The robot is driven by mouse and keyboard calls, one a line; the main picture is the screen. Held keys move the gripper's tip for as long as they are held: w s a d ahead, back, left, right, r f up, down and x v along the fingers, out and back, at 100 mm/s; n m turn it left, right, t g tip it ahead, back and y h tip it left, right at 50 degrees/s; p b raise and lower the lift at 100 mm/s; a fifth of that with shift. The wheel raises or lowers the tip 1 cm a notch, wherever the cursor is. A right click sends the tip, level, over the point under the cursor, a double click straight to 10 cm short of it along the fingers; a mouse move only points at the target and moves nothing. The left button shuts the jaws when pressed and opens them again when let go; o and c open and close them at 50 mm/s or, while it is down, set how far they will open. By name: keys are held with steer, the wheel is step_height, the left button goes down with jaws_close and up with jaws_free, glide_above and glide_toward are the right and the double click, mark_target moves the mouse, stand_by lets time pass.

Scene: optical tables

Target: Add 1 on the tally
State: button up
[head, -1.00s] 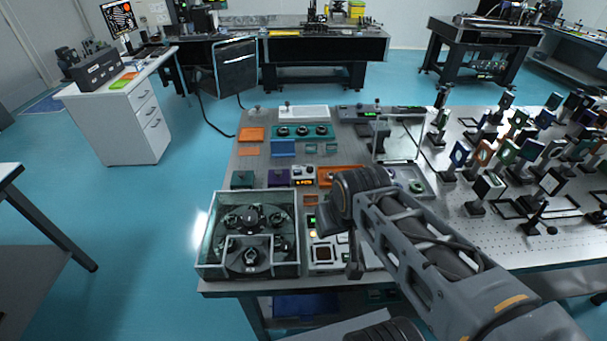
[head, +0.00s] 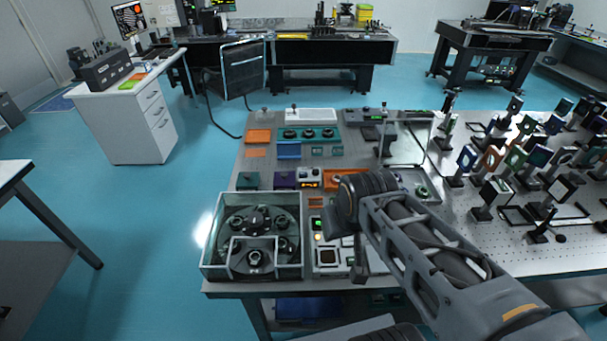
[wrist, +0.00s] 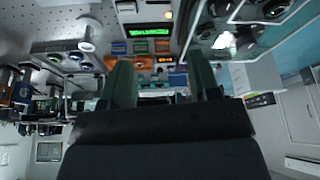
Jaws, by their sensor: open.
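The tally looks to be the small pale counter box (head: 310,178) with an orange lit display and knobs or buttons on top, left of centre on the near table. Its digits are too small to read. In the wrist view, an orange lit display (wrist: 165,60) shows beyond and between my fingers. My gripper (wrist: 162,80) is open and empty, with two dark green fingers apart. In the head view, my gripper (head: 345,245) hangs over the near edge of the table, closer to me than the counter box and to its right, partly hidden by my wrist.
A clear-walled case (head: 210,262) with a dark carousel stands at the front left. A white panel device (head: 327,257) with a green display lies below my gripper. An orange tray (head: 335,174) is right of the counter. Many optic mounts (head: 490,190) crowd the right side.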

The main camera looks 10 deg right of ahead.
jaws_close()
stand_by(0.3)
stand_by(1.1)
